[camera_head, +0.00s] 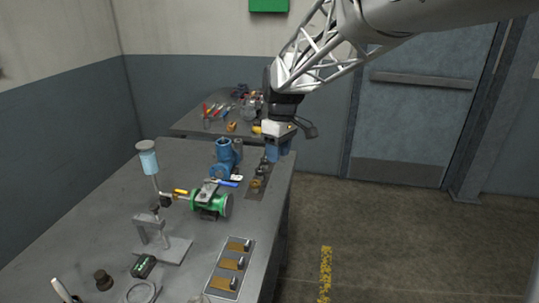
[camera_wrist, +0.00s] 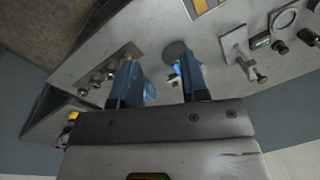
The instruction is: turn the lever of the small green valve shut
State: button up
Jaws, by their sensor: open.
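A green flanged valve (camera_head: 209,203) stands on the grey workbench (camera_head: 95,225) in the head view. A grey metal piece and a blue lever (camera_head: 225,183) show at its top, the lever pointing right. A short yellow handle (camera_head: 181,192) shows at its left; I cannot tell what it belongs to. My gripper (camera_head: 279,152) is open and empty above the bench's right edge, behind and right of the valve, apart from it. In the wrist view my gripper's blue fingers (camera_wrist: 160,80) are spread. A small green and blue patch beside the right finger may be the valve, mostly hidden.
A blue pipe fitting (camera_head: 226,156) stands behind the valve, near my gripper. A stand with a blue-topped cup (camera_head: 147,158) is at left. A second cluttered table (camera_head: 190,123) is behind. Floor at right is clear.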

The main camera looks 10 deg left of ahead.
aim_at(222, 183)
jog(key=w+a+f+n, duration=0.2)
jog(key=a+f, duration=0.1)
jog(key=a, duration=0.5)
jog(key=w+a+f+n+g, duration=0.1)
jog(key=w+a+f+n, duration=0.1)
jog(key=a, duration=0.6)
jog(key=shift+w+f, duration=0.4)
jog(key=shift+f, duration=0.4)
jog(key=shift+a+f, duration=0.1)
jog(key=shift+f, duration=0.05)
jog(key=shift+s+f, duration=0.25)
jog(key=shift+f, duration=1)
jog(key=shift+s+f, duration=0.25)
jog(key=shift+f, duration=0.95)
jog(key=shift+s+f, duration=0.25)
jog(key=shift+f, duration=1)
grip_shut()
